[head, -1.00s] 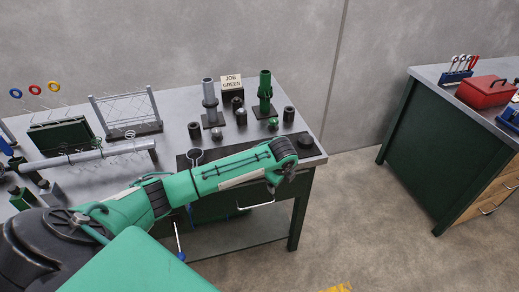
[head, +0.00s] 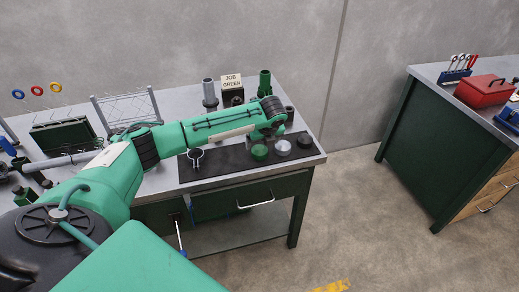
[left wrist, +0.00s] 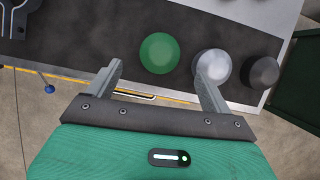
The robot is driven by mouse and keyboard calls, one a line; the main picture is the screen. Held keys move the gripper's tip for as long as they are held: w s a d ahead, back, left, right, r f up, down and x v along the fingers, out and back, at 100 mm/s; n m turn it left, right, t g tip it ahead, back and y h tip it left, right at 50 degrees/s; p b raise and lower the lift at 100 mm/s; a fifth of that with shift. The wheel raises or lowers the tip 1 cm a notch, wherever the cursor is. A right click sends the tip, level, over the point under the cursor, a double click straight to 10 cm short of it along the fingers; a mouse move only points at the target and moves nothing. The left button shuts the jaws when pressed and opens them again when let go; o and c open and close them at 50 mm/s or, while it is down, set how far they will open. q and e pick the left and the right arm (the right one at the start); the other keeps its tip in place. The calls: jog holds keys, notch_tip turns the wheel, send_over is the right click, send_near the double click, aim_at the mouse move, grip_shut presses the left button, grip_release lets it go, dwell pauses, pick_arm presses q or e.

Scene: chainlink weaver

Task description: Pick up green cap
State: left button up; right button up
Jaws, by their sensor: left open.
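The green cap (head: 259,152) is a round dome on the black mat (head: 228,164) near the table's front edge. In the left wrist view the green cap (left wrist: 158,53) lies ahead of my left gripper (left wrist: 162,75), between the lines of its two fingers but nearer the middle of the gap. The fingers are apart with nothing between them. In the head view the left gripper's fingers are hidden behind the wrist. A silver cap (head: 282,147) sits right of the green one; in the left wrist view the right finger overlaps it. My right gripper is not in view.
A dark cap (head: 304,140) sits right of the silver one. Posts and a "JOB GREEN" sign (head: 231,81) stand behind my arm. A wire panel (head: 126,108) stands at the left.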

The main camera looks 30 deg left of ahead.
aim_at(260, 148)
pick_arm(q)
jog(key=shift+w+a+f, duration=0.15)
jog(key=shift+f, duration=0.4)
jog(key=shift+a+f, duration=0.15)
jog(key=shift+f, duration=0.1)
jog(key=p+x, duration=0.1)
jog(key=x, duration=0.2)
jog(key=shift+w+a+f+p, duration=0.15)
jog(key=shift+p, duration=0.2)
jog(key=shift+w+a+f, duration=0.15)
jog(key=shift+f, duration=0.4)
jog(key=c, duration=1.1)
